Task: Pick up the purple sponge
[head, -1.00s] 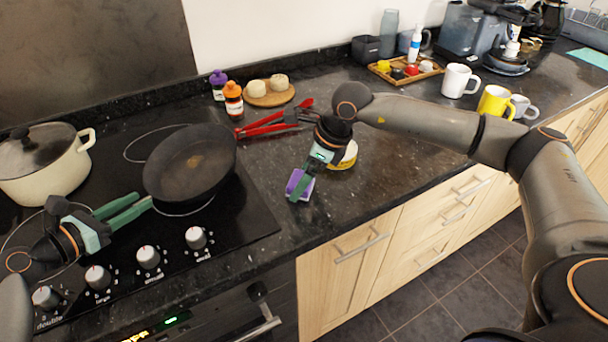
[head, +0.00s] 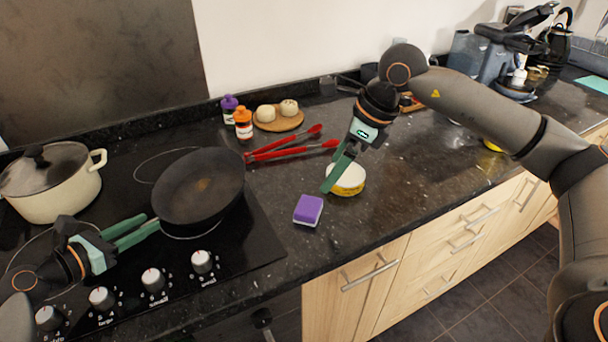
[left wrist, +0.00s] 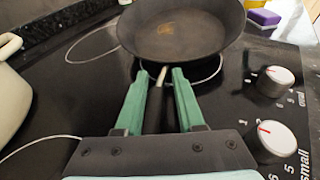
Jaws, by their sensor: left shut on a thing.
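The purple sponge (head: 308,209), with a pale underside, lies on the dark counter right of the hob. It also shows at the top right of the left wrist view (left wrist: 265,17). My right gripper (head: 328,188) is above and to the right of the sponge, apart from it, in front of a round white-and-yellow item (head: 349,183). Its fingers overlap in the view, so their opening is unclear.
A cream pot (head: 52,187) stands on the hob at left. Red-handled tongs (head: 290,150), two bottles (head: 243,123) and a round board with buns (head: 278,121) are behind the sponge. The counter in front of the sponge is clear to its edge.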

